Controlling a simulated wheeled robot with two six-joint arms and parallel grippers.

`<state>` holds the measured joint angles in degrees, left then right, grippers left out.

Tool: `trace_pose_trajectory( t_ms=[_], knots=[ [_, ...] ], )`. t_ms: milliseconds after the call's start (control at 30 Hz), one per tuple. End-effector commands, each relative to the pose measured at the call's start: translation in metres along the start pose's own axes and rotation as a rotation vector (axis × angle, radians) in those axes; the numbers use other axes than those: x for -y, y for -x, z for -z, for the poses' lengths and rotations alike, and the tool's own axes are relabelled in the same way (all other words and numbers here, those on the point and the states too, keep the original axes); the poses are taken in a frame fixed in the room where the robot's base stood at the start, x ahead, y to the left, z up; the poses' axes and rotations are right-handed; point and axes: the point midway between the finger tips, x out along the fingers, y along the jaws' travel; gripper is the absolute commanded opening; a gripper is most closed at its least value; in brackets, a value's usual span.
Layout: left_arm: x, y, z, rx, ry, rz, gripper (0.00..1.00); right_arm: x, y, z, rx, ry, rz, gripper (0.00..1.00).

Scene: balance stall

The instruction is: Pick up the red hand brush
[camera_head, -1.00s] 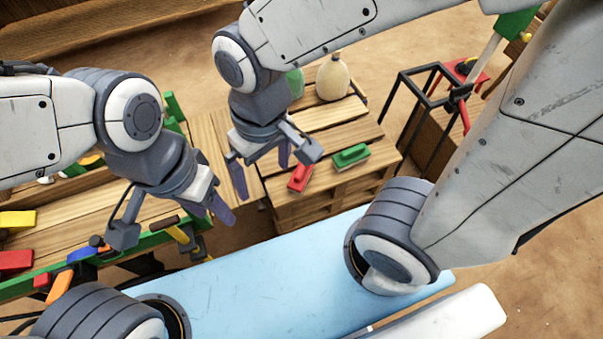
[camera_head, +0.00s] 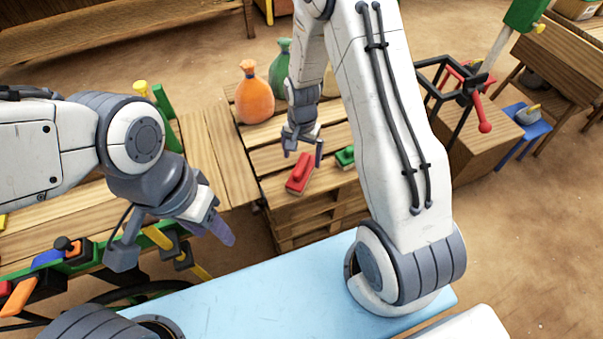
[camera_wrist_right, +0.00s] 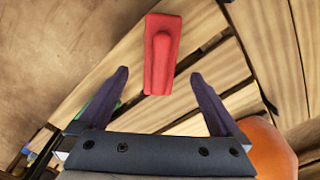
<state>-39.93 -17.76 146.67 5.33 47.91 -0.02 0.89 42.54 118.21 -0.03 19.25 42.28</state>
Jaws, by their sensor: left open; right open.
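The red hand brush (camera_head: 300,173) lies on the slatted pallet table (camera_head: 270,159), near its front edge. In the right wrist view the red brush (camera_wrist_right: 161,55) is ahead of the fingertips, centred between them, with its raised handle lengthwise. My right gripper (camera_head: 303,152) is open and empty, just above and behind the brush in the head view. It also shows in the right wrist view (camera_wrist_right: 157,75), with both fingers apart and not touching the brush. My left gripper (camera_head: 176,243) is open and empty, off to the left, away from the brush.
A green brush (camera_head: 345,157) lies just right of the red one, partly hidden by my right arm. An orange sack (camera_head: 254,94) and a green sack (camera_head: 280,72) stand at the back of the pallet. A black frame (camera_head: 436,81) stands at right.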

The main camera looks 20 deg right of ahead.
Motion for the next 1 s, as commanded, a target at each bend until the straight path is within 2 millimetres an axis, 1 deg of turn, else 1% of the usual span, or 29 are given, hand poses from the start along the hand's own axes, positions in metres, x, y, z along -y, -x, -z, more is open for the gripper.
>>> trace_pose_trajectory(
  t_ms=[167,300,433,533,733,767,800,867,900,967,1000],
  knots=[
    [0.0,-0.002,0.0,0.0,0.0,0.0,0.5,0.0,-0.014,-0.001,0.001,0.002,-0.001,1.0],
    [0.0,-0.005,0.0,0.0,0.0,0.0,0.5,0.0,-0.036,-0.001,0.002,0.002,-0.002,1.0],
    [0.001,-0.007,0.0,0.0,0.0,0.0,0.5,0.0,-0.053,-0.001,0.001,0.002,-0.001,1.0],
    [0.001,-0.007,-0.001,0.0,0.0,0.0,0.5,0.0,-0.058,-0.001,0.001,0.002,-0.001,1.0],
    [0.001,-0.007,0.0,0.0,0.0,0.0,0.5,0.0,-0.058,0.0,0.0,0.002,0.0,1.0],
    [0.001,-0.007,0.0,0.0,0.0,0.0,0.5,0.0,-0.058,0.0,0.0,0.002,0.0,0.96],
    [0.001,-0.007,-0.001,0.0,0.0,0.0,0.5,0.0,-0.058,0.0,0.0,0.002,0.0,0.81],
    [0.001,-0.007,-0.001,0.0,0.0,0.0,0.5,0.0,-0.058,0.0,0.0,0.002,0.0,0.58],
    [0.001,-0.007,0.0,0.0,0.0,0.0,0.5,0.0,-0.058,0.0,0.0,0.002,0.0,0.43],
    [0.001,-0.007,0.0,0.0,0.0,0.0,0.5,0.0,-0.058,0.0,0.0,0.002,0.0,0.2],
    [0.001,-0.007,0.0,0.0,0.0,0.0,0.5,0.0,-0.058,0.0,0.0,0.002,0.0,0.04]
  ],
)
